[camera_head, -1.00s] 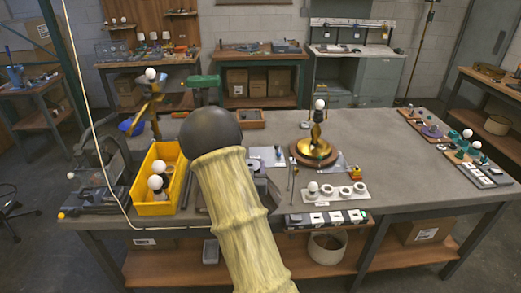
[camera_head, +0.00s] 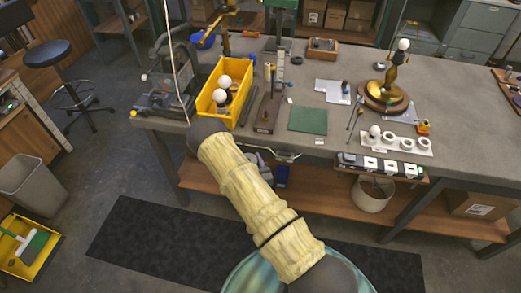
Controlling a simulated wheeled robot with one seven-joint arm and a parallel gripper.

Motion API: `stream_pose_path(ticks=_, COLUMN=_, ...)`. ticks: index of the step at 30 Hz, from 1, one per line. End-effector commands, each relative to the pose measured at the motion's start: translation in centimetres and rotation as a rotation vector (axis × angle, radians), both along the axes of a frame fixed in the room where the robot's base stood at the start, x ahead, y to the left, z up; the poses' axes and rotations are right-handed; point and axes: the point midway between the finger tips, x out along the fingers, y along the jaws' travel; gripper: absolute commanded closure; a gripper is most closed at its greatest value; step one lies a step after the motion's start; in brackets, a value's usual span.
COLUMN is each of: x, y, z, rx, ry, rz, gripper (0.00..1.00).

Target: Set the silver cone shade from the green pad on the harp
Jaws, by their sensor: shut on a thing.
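The green pad (camera_head: 308,120) lies flat near the bench's front edge, with nothing on it. A brass lamp on a round wooden base (camera_head: 384,97) stands upright to its right, with a white bulb (camera_head: 404,44) on top. The harp is too fine to make out, and no shade sits on the lamp. I cannot identify the silver cone shade. My yellow-sleeved arm crosses the lower middle and hides what is behind it; my gripper cannot be made out. Small grey and silvery parts show beside the arm below the bench edge, too unclear to name.
A yellow bin (camera_head: 222,92) with white bulbs stands left of the pad. A wooden block with an upright post (camera_head: 266,112) is between them. A white holder with round cups (camera_head: 400,142) and a switch strip (camera_head: 378,166) lie before the lamp. Bare bench top surrounds the lamp's right side.

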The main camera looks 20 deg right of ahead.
Motion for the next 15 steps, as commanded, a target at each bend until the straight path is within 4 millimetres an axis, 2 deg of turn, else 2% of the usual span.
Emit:
stream_pose_path(ticks=2, x=-0.2, y=1.8, z=-1.7, rx=-0.002, ry=0.004, rz=0.052, gripper=0.90)
stream_pose_path(ticks=6, x=-0.6, y=1.3, z=-2.6, rx=-0.006, ry=0.002, rz=0.041, gripper=0.90)
stream_pose_path(ticks=15, x=-0.5, y=1.0, z=-2.2, rx=-0.003, ry=-0.001, rz=0.033, gripper=0.90)
